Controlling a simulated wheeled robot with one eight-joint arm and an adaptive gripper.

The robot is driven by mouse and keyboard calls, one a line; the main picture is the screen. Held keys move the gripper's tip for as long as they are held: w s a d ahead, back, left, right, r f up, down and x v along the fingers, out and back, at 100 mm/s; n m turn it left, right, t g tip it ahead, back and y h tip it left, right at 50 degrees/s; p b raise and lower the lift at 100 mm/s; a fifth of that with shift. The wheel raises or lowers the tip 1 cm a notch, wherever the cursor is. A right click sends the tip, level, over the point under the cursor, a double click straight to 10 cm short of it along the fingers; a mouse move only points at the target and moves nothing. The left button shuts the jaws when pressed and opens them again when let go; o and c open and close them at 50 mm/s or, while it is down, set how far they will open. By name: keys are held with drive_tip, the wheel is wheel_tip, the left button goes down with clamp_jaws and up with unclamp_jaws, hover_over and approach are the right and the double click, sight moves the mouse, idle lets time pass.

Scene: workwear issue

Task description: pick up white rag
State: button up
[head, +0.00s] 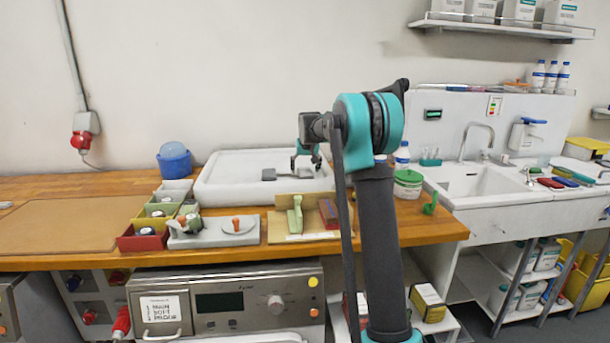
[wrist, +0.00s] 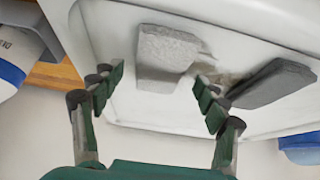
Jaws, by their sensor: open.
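A pale grey-white, speckled, folded piece (wrist: 167,50) lies in the white tray. It is the most rag-like thing in view, though I cannot be sure that it is the white rag. In the head view it is partly hidden by my gripper (head: 306,161). A darker grey flat block (wrist: 272,84) lies beside it, to its right in the wrist view; it also shows in the head view (head: 268,174). My gripper is open and empty over the tray. In the wrist view its fingertips (wrist: 157,80) stand on either side of the pale piece's lower end, apparently apart from it.
The white tray (head: 222,190) has raised walls. A blue tub (head: 174,163) stands to its left. Small coloured bins (head: 143,240) and fixtures (head: 240,230) line the bench front. A white bottle (head: 402,156) and green-lidded jar (head: 408,184) stand right.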

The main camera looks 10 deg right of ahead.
drive_tip(key=shift+w+f, duration=0.15)
drive_tip(key=shift+f, duration=0.15)
drive_tip(key=shift+f, duration=0.25)
idle(0.4)
drive_tip(key=c, duration=1.3)
